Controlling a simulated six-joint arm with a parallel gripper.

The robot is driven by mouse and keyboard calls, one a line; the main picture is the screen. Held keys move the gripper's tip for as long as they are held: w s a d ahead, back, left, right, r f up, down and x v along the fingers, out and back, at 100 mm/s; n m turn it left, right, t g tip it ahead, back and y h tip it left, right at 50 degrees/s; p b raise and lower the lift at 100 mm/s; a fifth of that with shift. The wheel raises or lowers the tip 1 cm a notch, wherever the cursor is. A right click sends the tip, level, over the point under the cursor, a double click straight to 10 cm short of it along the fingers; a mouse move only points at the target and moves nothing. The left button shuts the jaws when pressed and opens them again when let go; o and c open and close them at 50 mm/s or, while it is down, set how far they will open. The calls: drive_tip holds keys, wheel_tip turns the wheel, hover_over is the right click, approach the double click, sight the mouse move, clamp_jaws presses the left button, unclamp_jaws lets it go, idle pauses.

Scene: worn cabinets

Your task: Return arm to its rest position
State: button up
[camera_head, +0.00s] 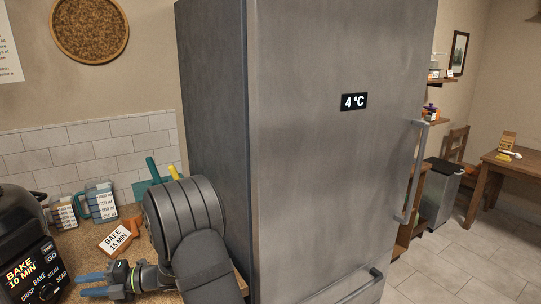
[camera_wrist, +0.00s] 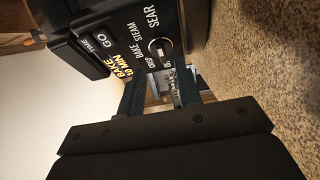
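My gripper (camera_head: 84,285) is low at the left in the head view, level above the counter and pointing left toward the black cooker (camera_head: 22,240). Its two blue-tipped fingers are apart with nothing seen between them. In the wrist view the fingers of my gripper (camera_wrist: 160,85) also stand apart, just short of the cooker's front panel (camera_wrist: 125,35). That panel has a round dial, GO and TIME buttons and a lit "BAKE 10 MIN" display. My arm is folded beside the fridge. I cannot tell the exact gap between fingertips and panel.
A tall grey fridge (camera_head: 310,150) stands close to my arm's right. A "BAKE 15 MIN" card (camera_head: 115,239), measuring cups (camera_head: 101,201) and a teal-handled item (camera_head: 152,180) are on the counter (camera_head: 78,245). A wooden table (camera_head: 510,163) is far right, with open floor before it.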

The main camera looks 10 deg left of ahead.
sight(58, 289)
drive_tip(key=x, duration=0.6)
